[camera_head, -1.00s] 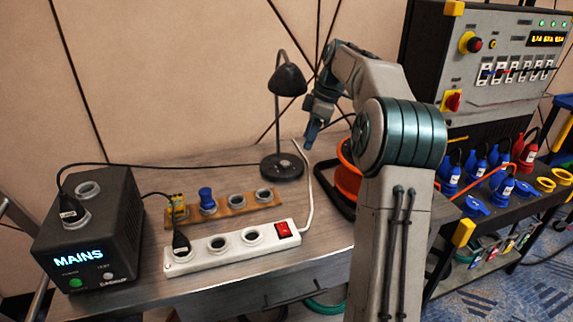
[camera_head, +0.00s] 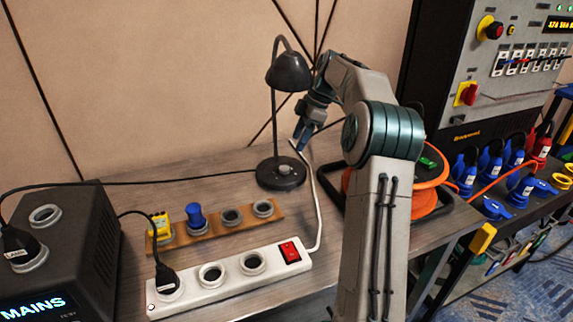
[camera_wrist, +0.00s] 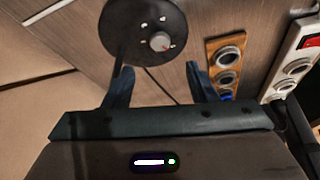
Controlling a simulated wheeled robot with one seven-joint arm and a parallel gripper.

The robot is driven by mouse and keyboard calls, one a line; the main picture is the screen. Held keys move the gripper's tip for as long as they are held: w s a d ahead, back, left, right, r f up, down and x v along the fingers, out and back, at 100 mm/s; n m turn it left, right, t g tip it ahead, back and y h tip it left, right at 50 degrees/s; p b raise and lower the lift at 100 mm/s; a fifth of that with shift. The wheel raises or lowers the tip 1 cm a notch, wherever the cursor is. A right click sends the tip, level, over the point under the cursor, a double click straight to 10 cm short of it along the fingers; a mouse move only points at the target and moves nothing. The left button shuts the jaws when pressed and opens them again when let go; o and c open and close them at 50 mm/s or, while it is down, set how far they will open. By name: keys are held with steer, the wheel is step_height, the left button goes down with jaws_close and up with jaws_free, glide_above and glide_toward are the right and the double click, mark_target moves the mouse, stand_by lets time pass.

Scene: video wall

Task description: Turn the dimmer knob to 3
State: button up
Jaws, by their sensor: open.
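The black desk lamp (camera_head: 288,72) stands upright at the back of the desk. Its round base (camera_head: 268,183) carries a small grey dimmer knob (camera_head: 285,169). In the wrist view the knob (camera_wrist: 159,41) sits on the dark base (camera_wrist: 125,25), with a few white marks around it and a small red mark at its lower right edge. The marks are too small to read. My gripper (camera_head: 300,142) is above and right of the base. In the wrist view my gripper (camera_wrist: 158,76) is open and empty, with the knob beyond the gap between its fingers, not touched.
A white power strip (camera_head: 215,288) with a red switch and a wooden socket board (camera_head: 262,222) lie in front of the lamp. A MAINS box (camera_head: 85,245) stands at left. An orange cable reel (camera_head: 425,197) is behind my arm. A white cable runs beside the base.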

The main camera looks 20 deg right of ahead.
mark_target(285, 168)
steer(key=b+x, duration=0.1)
steer(key=x, duration=0.8)
steer(key=shift+f+b, duration=0.2)
steer(key=shift+b, duration=0.2)
steer(key=c, duration=1)
